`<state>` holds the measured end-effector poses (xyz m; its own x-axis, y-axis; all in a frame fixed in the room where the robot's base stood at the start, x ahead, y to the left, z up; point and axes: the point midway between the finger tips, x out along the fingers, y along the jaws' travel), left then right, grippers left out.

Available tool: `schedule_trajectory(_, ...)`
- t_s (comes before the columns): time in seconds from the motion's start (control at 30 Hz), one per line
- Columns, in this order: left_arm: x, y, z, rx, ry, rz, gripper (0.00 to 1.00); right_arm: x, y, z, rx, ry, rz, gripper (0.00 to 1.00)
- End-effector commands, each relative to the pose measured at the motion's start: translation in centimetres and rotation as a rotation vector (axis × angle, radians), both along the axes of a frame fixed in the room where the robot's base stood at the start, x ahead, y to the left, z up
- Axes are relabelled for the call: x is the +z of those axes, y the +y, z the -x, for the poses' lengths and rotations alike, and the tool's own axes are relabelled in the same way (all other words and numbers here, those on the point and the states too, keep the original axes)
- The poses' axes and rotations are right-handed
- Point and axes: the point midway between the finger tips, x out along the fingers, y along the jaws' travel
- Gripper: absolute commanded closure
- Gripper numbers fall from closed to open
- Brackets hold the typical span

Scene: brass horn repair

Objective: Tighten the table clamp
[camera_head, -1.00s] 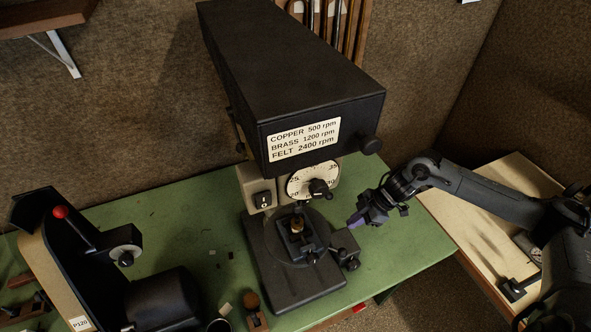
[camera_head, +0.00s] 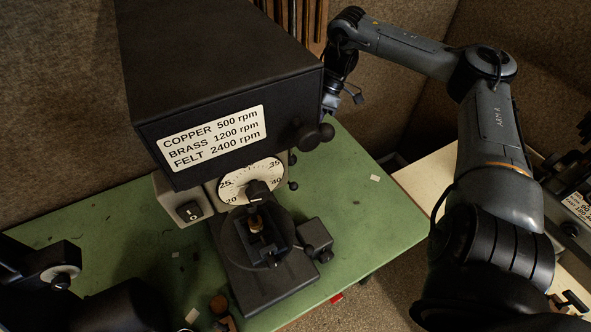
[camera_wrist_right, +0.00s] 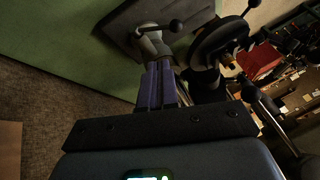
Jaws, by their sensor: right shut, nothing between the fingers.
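The drill press (camera_head: 215,105) stands on the green bench with its dark work table (camera_head: 262,235) below the speed dial. In the right wrist view, a dark lever with a ball knob (camera_wrist_right: 176,25) crosses a pale grey column (camera_wrist_right: 150,42); it may be the table clamp, but I cannot tell for sure. My right gripper (camera_wrist_right: 160,68) has its purple fingers shut and empty, their tips close to the column below the lever. I cannot tell whether they touch. In the head view the fingertips are hidden behind the press head. My left gripper is not in view.
A feed knob (camera_head: 318,134) sticks out from the press head near my right wrist. The green bench (camera_head: 375,215) is mostly clear on the right.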

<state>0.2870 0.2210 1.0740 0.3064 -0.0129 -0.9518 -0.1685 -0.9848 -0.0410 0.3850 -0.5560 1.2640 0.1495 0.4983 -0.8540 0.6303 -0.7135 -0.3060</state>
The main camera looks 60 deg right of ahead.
Motion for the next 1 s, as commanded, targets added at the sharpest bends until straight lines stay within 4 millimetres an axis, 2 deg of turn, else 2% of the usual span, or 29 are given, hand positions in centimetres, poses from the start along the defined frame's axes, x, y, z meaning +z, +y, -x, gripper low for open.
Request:
schedule_trajectory(0.27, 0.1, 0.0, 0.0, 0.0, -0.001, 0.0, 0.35, -0.9, 0.5, -0.2, 0.003, 0.0, -0.003, 1.0)
schedule_trajectory(0.4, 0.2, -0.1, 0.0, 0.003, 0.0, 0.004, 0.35, -2.3, 1.5, -0.5, 0.003, -0.002, -0.006, 1.0)
schedule_trajectory(0.53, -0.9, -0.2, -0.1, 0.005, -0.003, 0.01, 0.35, -4.8, 2.6, -0.8, 0.004, -0.001, -0.004, 1.0)
schedule_trajectory(0.8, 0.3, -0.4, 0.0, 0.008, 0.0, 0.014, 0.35, -8.7, 5.4, -1.5, 0.003, -0.001, -0.003, 1.0)
schedule_trajectory(1.0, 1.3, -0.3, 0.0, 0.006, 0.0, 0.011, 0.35, -9.5, 6.5, -0.9, 0.002, 0.002, 0.0, 1.0)
